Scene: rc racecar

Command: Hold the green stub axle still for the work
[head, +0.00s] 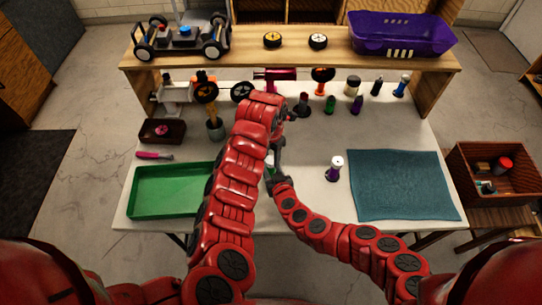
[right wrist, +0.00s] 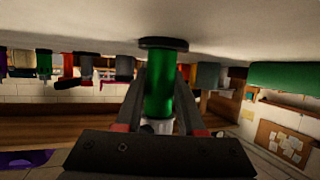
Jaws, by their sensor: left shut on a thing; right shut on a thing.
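The green stub axle (right wrist: 165,90) stands with its dark round flange on the white table, which appears at the top of the right wrist view. A pale end shows between my fingers. My right gripper (right wrist: 166,112) is shut on it, one finger on each side. In the head view a small bit of the green axle (head: 269,171) shows beside my right gripper (head: 274,183). My left gripper (head: 279,153) points down just above and behind this spot. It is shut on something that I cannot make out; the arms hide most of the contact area.
A green tray (head: 165,212) lies left and a blue mat (head: 400,186) right. A purple part with a white top (head: 334,170) stands close right of my grippers. Several small parts stand along the back, under a wooden shelf (head: 370,62) bearing a chassis (head: 182,38) and purple bin (head: 402,36).

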